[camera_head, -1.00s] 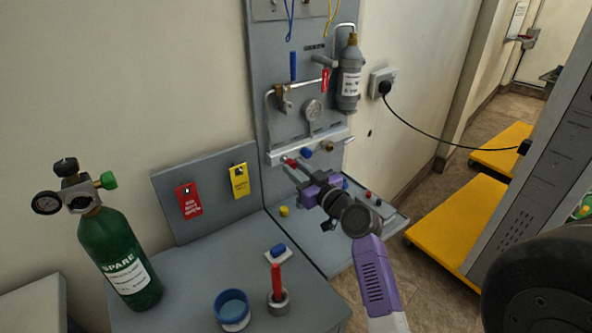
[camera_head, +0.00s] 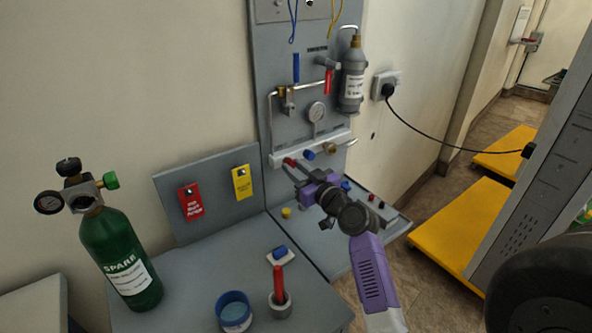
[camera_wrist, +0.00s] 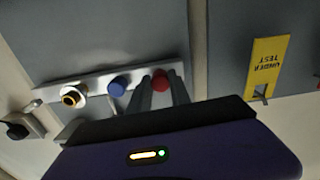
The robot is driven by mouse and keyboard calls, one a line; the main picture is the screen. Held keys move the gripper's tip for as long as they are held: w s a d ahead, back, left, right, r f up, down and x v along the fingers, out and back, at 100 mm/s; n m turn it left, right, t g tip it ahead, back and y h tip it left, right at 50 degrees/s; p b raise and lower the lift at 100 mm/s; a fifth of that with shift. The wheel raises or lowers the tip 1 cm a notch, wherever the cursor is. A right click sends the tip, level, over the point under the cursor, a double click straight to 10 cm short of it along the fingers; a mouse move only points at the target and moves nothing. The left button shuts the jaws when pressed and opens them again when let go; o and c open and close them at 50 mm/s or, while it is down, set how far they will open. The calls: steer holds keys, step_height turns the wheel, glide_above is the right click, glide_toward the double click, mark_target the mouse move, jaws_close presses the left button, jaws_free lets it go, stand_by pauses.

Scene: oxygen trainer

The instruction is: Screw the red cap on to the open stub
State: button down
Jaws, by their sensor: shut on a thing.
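The red cap (camera_head: 289,162) is at the left end of the pale manifold bar (camera_head: 340,140) on the grey panel. My gripper (camera_wrist: 160,88) is shut on it, with one finger on each side of the cap in the wrist view (camera_wrist: 160,79). The cap faces the bar; the stub behind it is hidden, so I cannot tell how far it is seated. A blue cap (camera_head: 309,155) sits beside it on the bar. A brass fitting (camera_head: 330,149) is farther right and also shows in the wrist view (camera_wrist: 73,96).
A pressure gauge (camera_head: 317,112) and a grey cylinder (camera_head: 352,80) are on the panel above. A red tag (camera_head: 191,202) and a yellow tag (camera_head: 242,182) hang at left. A green spare cylinder (camera_head: 120,258), a blue tub (camera_head: 234,312) and small parts stand on the bench.

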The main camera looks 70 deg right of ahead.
steer(key=shift+r+m+p, duration=0.1)
steer(key=shift+m+p, duration=0.35)
steer(key=shift+m, duration=1.25)
steer(key=shift+p, duration=0.35)
steer(key=shift+m+p, duration=0.6)
steer(key=shift+m, duration=1.1)
